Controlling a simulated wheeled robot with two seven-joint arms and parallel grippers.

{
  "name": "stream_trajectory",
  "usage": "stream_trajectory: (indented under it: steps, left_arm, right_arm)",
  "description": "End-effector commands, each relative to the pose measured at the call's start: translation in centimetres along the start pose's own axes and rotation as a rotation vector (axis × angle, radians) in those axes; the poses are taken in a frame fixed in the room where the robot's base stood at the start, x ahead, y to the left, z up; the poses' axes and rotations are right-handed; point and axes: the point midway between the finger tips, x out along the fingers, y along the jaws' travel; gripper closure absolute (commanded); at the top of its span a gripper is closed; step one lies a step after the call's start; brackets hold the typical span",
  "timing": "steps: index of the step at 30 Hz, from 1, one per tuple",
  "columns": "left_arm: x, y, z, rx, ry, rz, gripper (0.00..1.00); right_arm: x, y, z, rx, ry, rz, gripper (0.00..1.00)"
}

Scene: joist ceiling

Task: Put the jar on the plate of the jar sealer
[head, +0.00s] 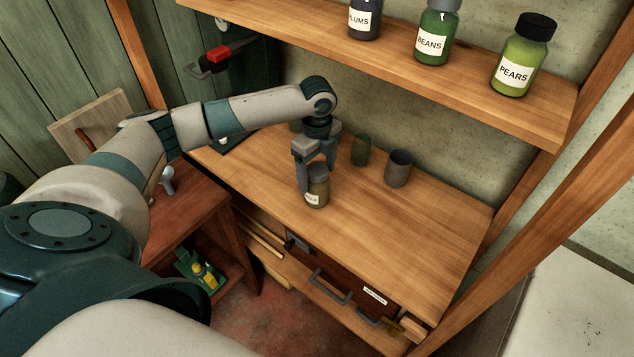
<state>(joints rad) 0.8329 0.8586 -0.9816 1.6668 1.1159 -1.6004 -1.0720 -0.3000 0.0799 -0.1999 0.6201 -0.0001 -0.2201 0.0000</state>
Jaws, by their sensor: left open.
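A small olive-brown jar (318,190) with a pale label stands upright on the wooden worktop, near its front edge. My left gripper (316,176) points down at the jar's top and is open. One finger shows at the jar's left side and the other at its upper right; I cannot tell whether they touch it. A dark green machine with a red part (217,53) and a grey handle stands at the back left, and looks like the jar sealer. My left arm hides its lower part, and I cannot make out its plate. My right gripper is not in view.
A green glass (361,150) and a grey cup (398,168) stand right of the gripper. The shelf (480,85) above holds several labelled jars, including beans (436,35) and pears (523,58). The worktop's right half (430,220) is clear.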

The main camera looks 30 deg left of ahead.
Motion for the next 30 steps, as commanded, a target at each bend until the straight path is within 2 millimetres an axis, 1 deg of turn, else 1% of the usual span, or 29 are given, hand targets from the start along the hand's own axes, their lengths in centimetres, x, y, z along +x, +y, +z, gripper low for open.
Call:
stream_trajectory:
  steps: [1,4,6,9,15,21,30]
  left_arm:
    - [-0.2,-0.3,0.2,-0.001,0.0,-0.005,0.27]
    - [-1.9,-0.7,0.5,0.0,0.0,-0.004,0.27]
    - [-3.6,-0.7,0.5,-0.001,-0.001,-0.004,0.27]
    - [-5.4,-0.7,0.5,0.0,-0.001,-0.004,0.27]
    - [-8.1,-0.7,0.5,-0.001,0.0,-0.002,0.27]
    - [-9.1,-0.6,0.5,-0.001,0.0,0.0,0.27]
    - [-9.2,-0.6,0.5,-0.001,0.0,0.001,0.27]
  right_arm:
    - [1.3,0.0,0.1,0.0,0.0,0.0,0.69]
    - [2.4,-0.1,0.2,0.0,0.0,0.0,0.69]
    - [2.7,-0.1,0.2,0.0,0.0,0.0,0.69]
    - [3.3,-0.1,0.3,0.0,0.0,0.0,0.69]
    - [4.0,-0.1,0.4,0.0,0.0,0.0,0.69]
    - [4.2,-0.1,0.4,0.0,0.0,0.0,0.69]
    - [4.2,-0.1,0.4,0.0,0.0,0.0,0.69]
